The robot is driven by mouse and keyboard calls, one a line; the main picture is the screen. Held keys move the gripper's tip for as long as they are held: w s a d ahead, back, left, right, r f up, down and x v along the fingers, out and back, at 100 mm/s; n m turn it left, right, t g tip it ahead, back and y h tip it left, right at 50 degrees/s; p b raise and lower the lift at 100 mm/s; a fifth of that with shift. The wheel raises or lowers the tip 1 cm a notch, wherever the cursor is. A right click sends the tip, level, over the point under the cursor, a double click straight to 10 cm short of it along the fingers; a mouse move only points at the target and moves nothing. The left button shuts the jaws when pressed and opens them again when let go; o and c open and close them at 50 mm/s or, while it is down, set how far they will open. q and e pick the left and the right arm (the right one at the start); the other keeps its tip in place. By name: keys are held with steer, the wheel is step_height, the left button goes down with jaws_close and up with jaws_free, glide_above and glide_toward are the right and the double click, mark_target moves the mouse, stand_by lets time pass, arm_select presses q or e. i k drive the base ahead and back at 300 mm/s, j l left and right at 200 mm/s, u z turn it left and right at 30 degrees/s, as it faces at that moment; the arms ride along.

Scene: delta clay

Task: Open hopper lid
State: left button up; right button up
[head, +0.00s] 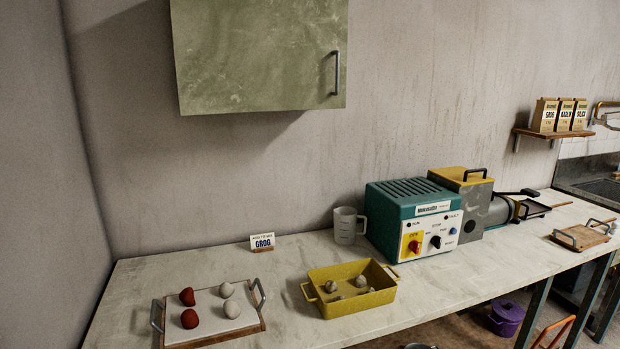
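The hopper (477,200) is a grey box at the right end of the teal machine (399,206) on the worktop. Its yellow lid (453,177) lies flat on top and looks shut. A dark handle (475,174) stands up from the lid. The machine's front has a white panel with a red knob on a yellow plate and a black knob. Neither of my grippers shows in the head view.
A yellow tub (335,307) with several grey lumps stands in front of the machine. A tray (227,326) with red and pale balls is at the left. A wall cabinet (258,55) hangs above. Worktop (460,263) before the machine is clear.

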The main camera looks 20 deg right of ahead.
mark_target(460, 176)
steer(key=z, duration=1.4)
steer(key=i+l+u, duration=0.45)
steer(key=i+l, duration=0.65)
steer(key=i, duration=0.15)
